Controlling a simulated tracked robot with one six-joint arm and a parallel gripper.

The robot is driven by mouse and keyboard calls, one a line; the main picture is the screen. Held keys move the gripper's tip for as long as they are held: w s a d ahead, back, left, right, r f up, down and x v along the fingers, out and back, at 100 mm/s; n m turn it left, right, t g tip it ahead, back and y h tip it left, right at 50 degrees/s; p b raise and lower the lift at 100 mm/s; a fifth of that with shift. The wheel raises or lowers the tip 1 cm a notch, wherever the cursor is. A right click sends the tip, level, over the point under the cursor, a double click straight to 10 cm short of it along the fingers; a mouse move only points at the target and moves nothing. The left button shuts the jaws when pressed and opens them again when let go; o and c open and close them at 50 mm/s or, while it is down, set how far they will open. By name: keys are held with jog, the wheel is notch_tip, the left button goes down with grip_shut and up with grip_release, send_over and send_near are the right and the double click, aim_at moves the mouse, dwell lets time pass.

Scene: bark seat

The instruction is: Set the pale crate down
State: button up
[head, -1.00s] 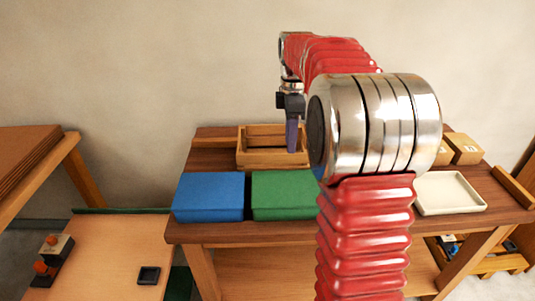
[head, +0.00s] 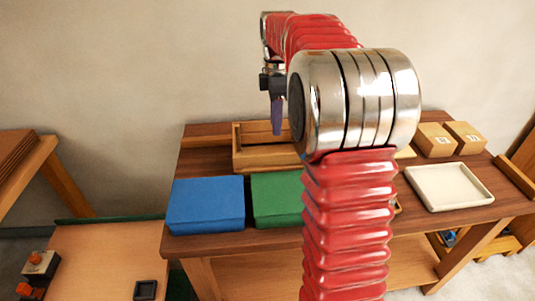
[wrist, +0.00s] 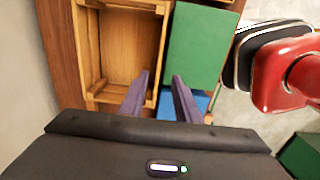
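The pale crate (head: 262,158) is an open wooden box, upright on the dark wooden table behind the blue and green boxes. It looks empty in the wrist view (wrist: 90,45), where its inner floor shows. My gripper (head: 277,130) points down over the crate, its fingertips around the height of the rim or above it. In the wrist view my two purple-grey fingers (wrist: 162,75) are apart. One wall of the crate lies in line between them, and I see no finger pressing on it. My arm hides the crate's right end in the head view.
A blue box (head: 206,204) and a green box (head: 276,200) stand in front of the crate. A cream tray (head: 449,186) and small tan boxes (head: 436,140) are on the table's right. A lower pale table (head: 95,265) is at left.

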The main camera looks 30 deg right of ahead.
aim_at(274, 156)
jog(key=shift+a, duration=0.1)
jog(key=shift+f, duration=4.3)
jog(key=shift+w+f, duration=0.15)
jog(key=shift+f, duration=2.45)
jog(key=shift+c, duration=0.6)
grip_shut()
